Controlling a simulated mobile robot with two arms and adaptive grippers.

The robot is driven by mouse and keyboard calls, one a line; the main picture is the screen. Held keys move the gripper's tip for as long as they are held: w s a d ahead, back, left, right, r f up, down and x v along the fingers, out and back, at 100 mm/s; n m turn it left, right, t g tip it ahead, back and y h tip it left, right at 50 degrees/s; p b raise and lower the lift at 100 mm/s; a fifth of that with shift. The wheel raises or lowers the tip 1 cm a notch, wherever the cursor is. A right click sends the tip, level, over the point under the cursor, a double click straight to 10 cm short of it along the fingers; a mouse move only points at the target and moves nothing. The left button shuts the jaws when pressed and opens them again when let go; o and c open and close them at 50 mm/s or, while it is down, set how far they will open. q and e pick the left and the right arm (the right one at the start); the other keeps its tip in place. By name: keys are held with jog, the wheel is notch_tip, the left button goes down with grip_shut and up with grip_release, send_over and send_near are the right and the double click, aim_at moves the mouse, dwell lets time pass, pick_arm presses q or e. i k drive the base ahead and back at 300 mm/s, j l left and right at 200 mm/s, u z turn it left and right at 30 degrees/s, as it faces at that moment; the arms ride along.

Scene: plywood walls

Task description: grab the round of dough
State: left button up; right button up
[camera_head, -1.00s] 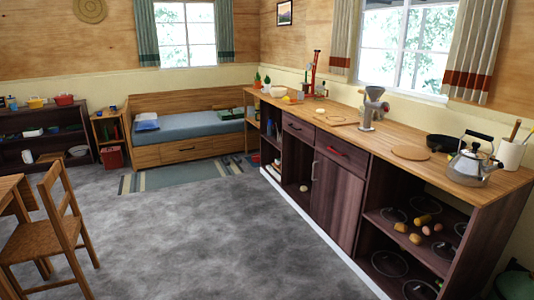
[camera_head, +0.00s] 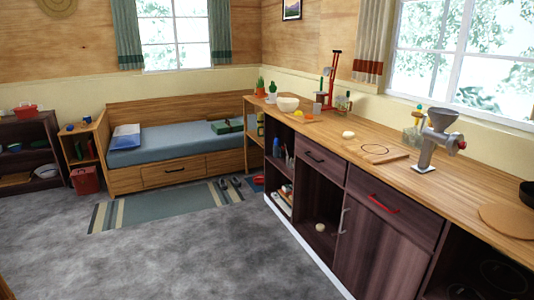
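A small pale round lump (camera_head: 348,134) that looks like the round of dough lies on the wooden counter (camera_head: 470,186), just left of a wooden board (camera_head: 392,159) with a dark ring on it. Another small pale round (camera_head: 320,227) lies low inside the open cabinet section below the counter. From this distance I cannot tell for sure which is dough. Neither of my grippers is in view.
A metal grinder (camera_head: 436,138) stands on the counter right of the board, and a round wooden board (camera_head: 508,220) lies nearer. A white bowl (camera_head: 288,104) and a red press-like tool (camera_head: 330,82) stand farther back. The grey floor (camera_head: 190,262) before the cabinets is clear.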

aim_at(349, 135)
jog(key=i+j+z, duration=0.1)
jog(key=i+z, duration=0.3)
jog(key=i+j+z, duration=0.15)
jog(key=i+z, duration=0.3)
jog(key=i+j+z, duration=0.25)
jog(key=z, duration=0.15)
jog(key=i+j+z, duration=0.3)
jog(key=j+z, duration=0.15)
